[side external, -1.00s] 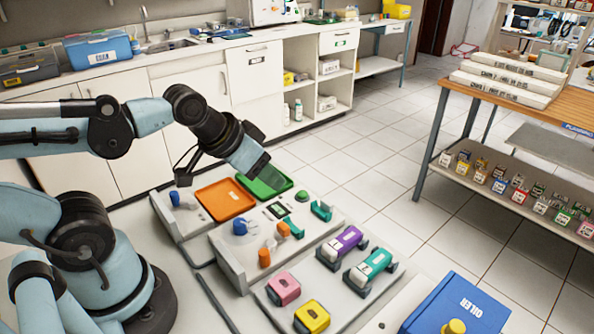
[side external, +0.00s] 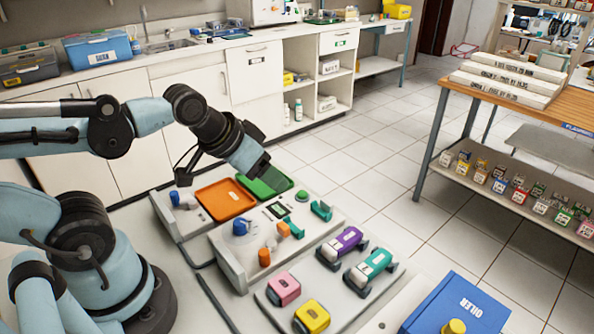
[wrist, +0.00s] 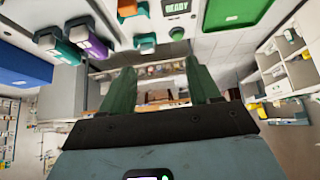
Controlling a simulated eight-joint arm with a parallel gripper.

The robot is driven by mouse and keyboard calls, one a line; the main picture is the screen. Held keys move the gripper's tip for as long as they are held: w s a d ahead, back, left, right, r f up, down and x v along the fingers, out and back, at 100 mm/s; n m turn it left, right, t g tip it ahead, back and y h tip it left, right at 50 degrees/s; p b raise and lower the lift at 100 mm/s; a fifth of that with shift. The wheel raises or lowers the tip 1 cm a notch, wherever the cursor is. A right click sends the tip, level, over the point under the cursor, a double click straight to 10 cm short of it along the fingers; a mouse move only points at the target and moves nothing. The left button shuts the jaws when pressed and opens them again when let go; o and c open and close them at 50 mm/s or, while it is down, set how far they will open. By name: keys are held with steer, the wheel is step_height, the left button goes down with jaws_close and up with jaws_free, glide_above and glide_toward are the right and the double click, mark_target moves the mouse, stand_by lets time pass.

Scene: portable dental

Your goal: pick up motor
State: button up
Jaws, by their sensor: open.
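Which item is the motor is not plain. Candidates on the grey work fixture are a purple-and-white block (side external: 343,242), a teal-and-white block (side external: 372,265), a pink block (side external: 283,289) and a yellow block (side external: 311,316). The purple block (wrist: 91,46) and teal block (wrist: 60,47) also show at upper left in the wrist view. My gripper (wrist: 161,84) is open, with two green fingers apart and nothing between them. In the side view my gripper (side external: 262,170) hangs by the green tray, away from the blocks.
An orange tray (side external: 225,199) and a green tray (side external: 272,181) lie at the fixture's back. A READY display (wrist: 176,8), a green button (side external: 302,196), a blue piece (side external: 240,227) and an orange piece (side external: 264,257) stand mid-fixture. A blue box (side external: 447,301) is front right.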

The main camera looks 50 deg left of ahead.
steer(key=w+d+r+g+h, duration=0.1)
steer(key=w+d+r+g, duration=0.3)
steer(key=d, duration=0.5)
steer(key=g+y, duration=0.1)
steer(key=g, duration=0.2)
glide_above(372, 263)
steer(key=f, duration=0.9)
steer(key=shift+w, duration=0.4)
steer(key=shift+s+f, duration=0.25)
steer(key=shift+f, duration=1.05)
steer(key=shift+s+f, duration=0.2)
steer(key=shift+f, duration=1.1)
jaws_close()
steer(key=shift+r, duration=0.15)
